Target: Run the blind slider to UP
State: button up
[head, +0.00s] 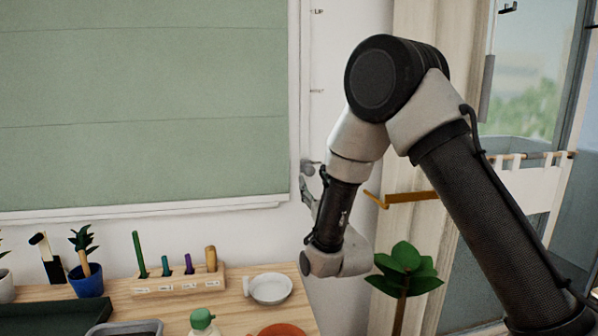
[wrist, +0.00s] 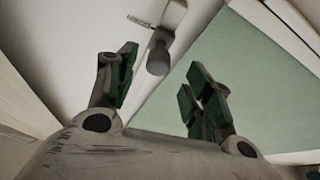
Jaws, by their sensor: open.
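The slider knob (head: 309,168) is a small grey knob at the right edge of the window frame, low on the wall. In the wrist view the dark rounded knob (wrist: 158,58) hangs from a pale bracket (wrist: 172,16), between and just beyond my fingertips. My gripper (head: 307,190) is open just below the knob; it also shows in the wrist view (wrist: 160,82) with both fingers apart and nothing between the pads. I cannot tell whether a finger touches the knob. The green blind (head: 150,110) covers the window down to the sill.
A wooden table (head: 235,310) below holds a peg block (head: 180,283), a white dish (head: 270,288), a potted plant (head: 88,280) and a green-capped bottle (head: 203,320). An orange-brown wall hook (head: 410,197) and a leafy plant (head: 405,262) are close to my arm's right.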

aim_at(311, 174)
jog(key=x, duration=0.6)
jog(key=shift+w+r, duration=0.2)
jog(key=shift+w, duration=0.1)
jog(key=shift+c, duration=0.3)
grip_shut()
